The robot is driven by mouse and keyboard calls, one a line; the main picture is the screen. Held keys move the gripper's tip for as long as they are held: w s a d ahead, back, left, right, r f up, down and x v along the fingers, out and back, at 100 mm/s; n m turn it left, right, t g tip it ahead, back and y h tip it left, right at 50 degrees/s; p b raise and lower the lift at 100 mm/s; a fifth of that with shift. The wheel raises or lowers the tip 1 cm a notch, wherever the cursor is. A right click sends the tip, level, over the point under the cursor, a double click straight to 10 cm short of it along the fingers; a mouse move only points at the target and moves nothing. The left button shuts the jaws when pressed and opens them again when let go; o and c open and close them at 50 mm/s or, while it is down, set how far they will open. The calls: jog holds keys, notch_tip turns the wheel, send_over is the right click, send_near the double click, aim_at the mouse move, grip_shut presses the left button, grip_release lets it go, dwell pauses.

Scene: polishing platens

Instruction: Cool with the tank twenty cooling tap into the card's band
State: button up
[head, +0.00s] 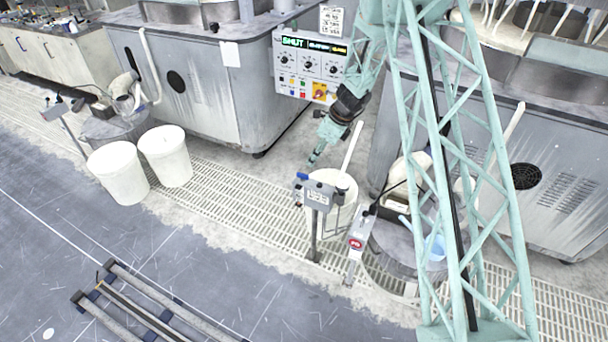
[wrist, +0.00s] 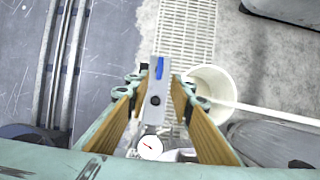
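A grey tap box (head: 326,192) with a blue lever (head: 302,176) stands on a post in front of a white bucket. Its front label is too small to read. In the wrist view, the box (wrist: 154,100) lies below and between my fingers, with the blue lever (wrist: 160,67) lengthwise near its far end. A round white dial (wrist: 150,147) with a red needle is below it; its reading is unclear. My gripper (head: 315,155) is just above the box. In the wrist view its fingers (wrist: 159,86) are apart and hold nothing. A white card (head: 331,20) hangs above the control panel, unreadable here.
The control panel (head: 312,68) reads SHUT. A white bucket (head: 330,222) with a pale stick stands close behind the tap. A post with a red sign (head: 357,244) is to its right. Two buckets (head: 118,172) stand left. A rail (head: 130,300) lies on the open floor.

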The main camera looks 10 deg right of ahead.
aim_at(303, 174)
jog(key=b+x, duration=0.2)
jog(key=x, duration=0.9)
jog(key=shift+a+f, duration=0.15)
jog(key=shift+f, duration=0.1)
jog(key=shift+c, duration=0.2)
grip_shut()
